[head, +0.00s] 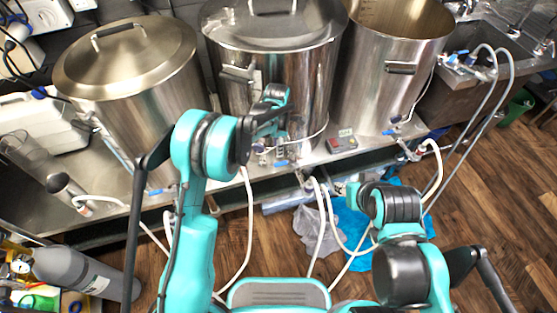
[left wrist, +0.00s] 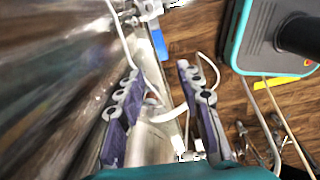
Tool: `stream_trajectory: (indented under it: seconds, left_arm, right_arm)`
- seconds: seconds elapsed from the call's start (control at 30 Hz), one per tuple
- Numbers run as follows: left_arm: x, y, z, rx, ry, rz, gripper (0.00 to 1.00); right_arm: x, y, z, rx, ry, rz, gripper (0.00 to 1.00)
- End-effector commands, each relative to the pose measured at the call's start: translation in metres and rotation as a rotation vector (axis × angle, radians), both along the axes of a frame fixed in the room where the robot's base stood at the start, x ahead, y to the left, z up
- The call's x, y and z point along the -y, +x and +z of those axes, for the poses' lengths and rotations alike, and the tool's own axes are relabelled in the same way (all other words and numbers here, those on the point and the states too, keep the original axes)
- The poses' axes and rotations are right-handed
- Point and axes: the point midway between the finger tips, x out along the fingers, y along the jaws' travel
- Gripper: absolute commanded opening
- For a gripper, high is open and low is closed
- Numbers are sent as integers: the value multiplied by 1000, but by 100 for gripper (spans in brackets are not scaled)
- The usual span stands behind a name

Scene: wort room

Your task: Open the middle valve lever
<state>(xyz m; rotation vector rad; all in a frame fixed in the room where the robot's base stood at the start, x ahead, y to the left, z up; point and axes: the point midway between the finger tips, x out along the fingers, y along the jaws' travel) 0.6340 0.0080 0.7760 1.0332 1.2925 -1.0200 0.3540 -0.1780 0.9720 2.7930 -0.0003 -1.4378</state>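The middle steel pot (head: 262,75) stands at the back centre. Its valve has a blue lever (head: 281,163) low at its front. My left gripper (head: 268,128) is in front of this pot, above the lever and apart from it. In the left wrist view the two dark fingers of the left gripper (left wrist: 163,95) are spread with nothing clamped between them. A blue lever (left wrist: 160,44) on a metal valve shows beyond the fingertips there. My right gripper (head: 350,189) is mostly hidden by its arm, so its opening cannot be seen.
A lidded pot (head: 130,70) stands left and an open pot (head: 395,50) right, each with a blue valve lever. Pale hoses (head: 318,225) hang in front of the steel bench. A small control box (head: 342,142) sits right of the middle valve.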

Motion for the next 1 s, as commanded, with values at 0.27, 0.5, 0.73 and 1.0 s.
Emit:
stream_trajectory:
  seconds: [0.27, 0.5, 0.73, 1.0]
  left_arm:
    - [8, 3, -26, -24, 6, 76, 36]
    - [8, 3, -59, -23, 5, 74, 36]
    - [8, 3, -94, -22, 6, 74, 36]
    - [8, 3, -97, -22, 6, 73, 36]
  right_arm:
    - [0, 0, -1, 0, 0, 0, 40]
    - [0, 0, -16, 0, 0, 0, 40]
    - [0, 0, -29, 0, 0, 0, 40]
    - [0, 0, -30, 0, 0, 0, 40]
